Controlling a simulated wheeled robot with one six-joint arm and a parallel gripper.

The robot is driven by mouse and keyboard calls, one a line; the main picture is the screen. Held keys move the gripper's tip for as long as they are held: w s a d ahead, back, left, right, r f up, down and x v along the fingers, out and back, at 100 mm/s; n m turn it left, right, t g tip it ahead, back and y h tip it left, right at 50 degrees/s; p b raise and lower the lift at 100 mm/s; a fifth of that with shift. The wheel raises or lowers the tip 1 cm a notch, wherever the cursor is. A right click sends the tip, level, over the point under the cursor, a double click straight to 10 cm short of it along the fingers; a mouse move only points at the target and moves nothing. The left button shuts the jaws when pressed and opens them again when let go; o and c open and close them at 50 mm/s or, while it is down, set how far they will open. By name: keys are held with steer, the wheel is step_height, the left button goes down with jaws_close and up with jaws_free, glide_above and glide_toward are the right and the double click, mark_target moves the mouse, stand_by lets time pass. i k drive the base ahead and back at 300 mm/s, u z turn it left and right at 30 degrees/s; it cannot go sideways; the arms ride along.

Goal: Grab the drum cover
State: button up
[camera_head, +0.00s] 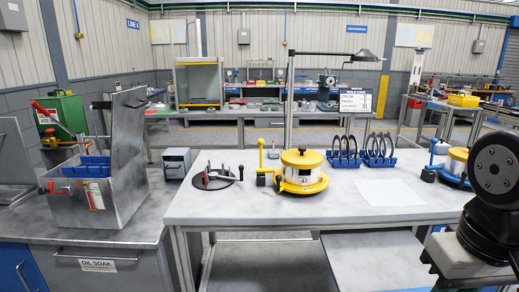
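A squat cream drum (303,173) with a yellow base ring and a label reading 47 stands upright near the middle of the worktable. Its top has a yellow rim and looks closed by a flat lid, which I take as the drum cover (302,156); a small dark knob seems to stand on it. Dark links of my arm fill the right edge. My gripper's fingers do not show, and nothing touches the middle drum.
Left of the middle drum are a yellow-handled lever (261,160) and a black round fixture (213,178). Blue racks (379,161) holding dark rings stand behind right. A white sheet (390,192) lies on the worktable (235,214). An open metal soak tank (108,205) is at left.

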mark_target(461, 154)
steer(key=z, duration=1.85)
steer(key=i, duration=0.85)
steer(key=z, duration=0.65)
steer(key=i, duration=1.45)
steer(key=u, duration=1.3)
steer(key=i, duration=0.6)
steer(key=u, duration=0.65)
